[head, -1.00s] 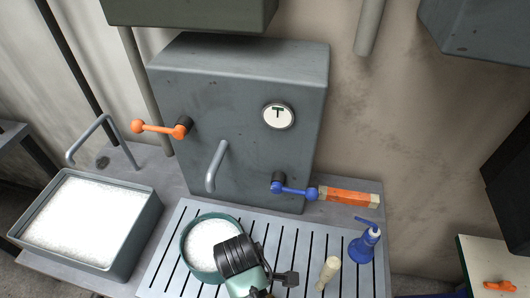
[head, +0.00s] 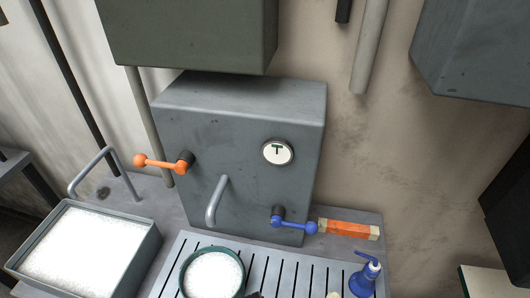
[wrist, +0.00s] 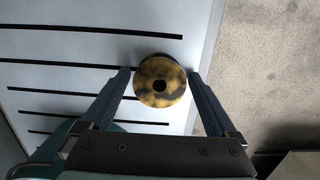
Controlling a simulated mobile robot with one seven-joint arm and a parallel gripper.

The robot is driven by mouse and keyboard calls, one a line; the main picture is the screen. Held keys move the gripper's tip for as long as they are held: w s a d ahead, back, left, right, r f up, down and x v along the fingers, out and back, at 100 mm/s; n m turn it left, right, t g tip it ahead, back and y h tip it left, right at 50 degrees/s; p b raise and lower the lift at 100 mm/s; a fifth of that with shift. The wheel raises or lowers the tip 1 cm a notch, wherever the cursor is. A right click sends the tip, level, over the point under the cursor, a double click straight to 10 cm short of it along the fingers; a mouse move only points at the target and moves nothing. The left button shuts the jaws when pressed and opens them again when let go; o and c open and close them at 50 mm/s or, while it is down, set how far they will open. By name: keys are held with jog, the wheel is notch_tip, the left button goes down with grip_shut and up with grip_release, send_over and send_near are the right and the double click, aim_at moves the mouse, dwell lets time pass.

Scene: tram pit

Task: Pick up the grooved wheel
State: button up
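In the wrist view, a round disc with mottled yellow and black faces and a dark centre hole, which I take for the grooved wheel (wrist: 160,81), shows over the slotted tray near its right edge. My gripper (wrist: 159,73) is open, with one finger on each side of the disc. The gaps look very small, and I cannot tell whether the fingers touch it. Any groove around the rim is hidden from this angle.
The slotted tray (head: 292,268) holds a white-filled round bowl (head: 213,275). A blue bottle (head: 365,276) stands at its right. A grey box with an orange lever (head: 160,162) and a blue lever (head: 293,222) rises behind. A white-filled bin (head: 84,250) is at left.

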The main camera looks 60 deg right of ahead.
grip_shut()
jog(key=shift+r, duration=0.1)
notch_tip(320, 180, up, 10)
jog(key=shift+w+d+f+b, duration=0.1)
jog(key=shift+w+f+b, duration=0.05)
jog(key=shift+f+b, duration=0.15)
jog(key=w+d+r+p, duration=0.2)
jog(key=w+r+p, duration=0.45)
jog(key=w, duration=0.25)
jog(key=w+d+f+b, duration=0.1)
jog(key=w+b, duration=0.6)
jog(key=w, duration=0.3)
jog(key=shift+d, duration=0.2)
jog(key=shift+f, duration=0.15)
